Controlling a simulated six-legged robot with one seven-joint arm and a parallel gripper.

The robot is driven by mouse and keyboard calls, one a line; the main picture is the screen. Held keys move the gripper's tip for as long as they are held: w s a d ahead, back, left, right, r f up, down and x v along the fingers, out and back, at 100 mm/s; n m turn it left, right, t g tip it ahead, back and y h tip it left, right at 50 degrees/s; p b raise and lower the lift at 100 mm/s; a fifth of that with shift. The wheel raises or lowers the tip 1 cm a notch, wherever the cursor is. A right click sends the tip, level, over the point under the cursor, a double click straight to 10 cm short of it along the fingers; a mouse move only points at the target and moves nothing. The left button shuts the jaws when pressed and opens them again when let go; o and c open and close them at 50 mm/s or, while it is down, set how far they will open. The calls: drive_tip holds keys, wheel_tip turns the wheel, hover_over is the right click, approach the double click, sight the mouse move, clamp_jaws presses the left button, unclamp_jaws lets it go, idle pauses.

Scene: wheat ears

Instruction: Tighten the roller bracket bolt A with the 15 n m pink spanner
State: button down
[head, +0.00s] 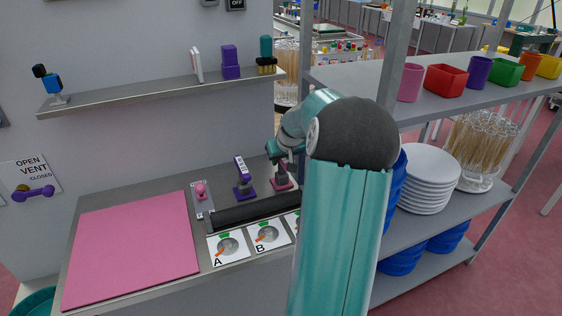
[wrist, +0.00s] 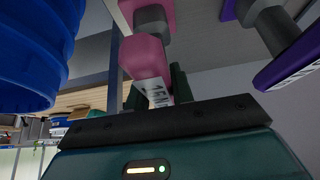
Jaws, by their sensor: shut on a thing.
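The pink spanner (wrist: 145,58) has a white label starting "15" and my gripper (wrist: 157,92) is shut on its labelled end. In the head view my gripper (head: 283,158) is above the pink base (head: 283,185) at the back of the bench. A grey collar (wrist: 152,20) lies between the spanner's pink grip and the base; I cannot tell whether they are apart. The black roller (head: 255,211) lies in front. A grey bracket plate (head: 206,209) with a pink knob-like part (head: 200,190) is at its left end, behind card A (head: 228,247). The bolt itself is not clear.
A purple spanner (head: 241,170) stands left of my gripper, and also shows close by in the wrist view (wrist: 290,62). A pink mat (head: 132,248) covers the bench's left. Blue stacked containers (wrist: 35,50) and white plates (head: 428,180) are on the right rack. A shelf (head: 160,93) runs above.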

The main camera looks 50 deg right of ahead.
wheel_tip(320, 180, up, 3)
drive_tip(key=shift+f, duration=0.1)
drive_tip(key=s+a+r, duration=0.8)
drive_tip(key=a+r, duration=0.2)
drive_tip(key=a, duration=0.1)
drive_tip(key=shift+s, duration=0.4)
drive_tip(key=c, duration=1.9)
unclamp_jaws()
drive_tip(key=shift+c, duration=0.2)
clamp_jaws()
drive_tip(key=shift+w, duration=0.1)
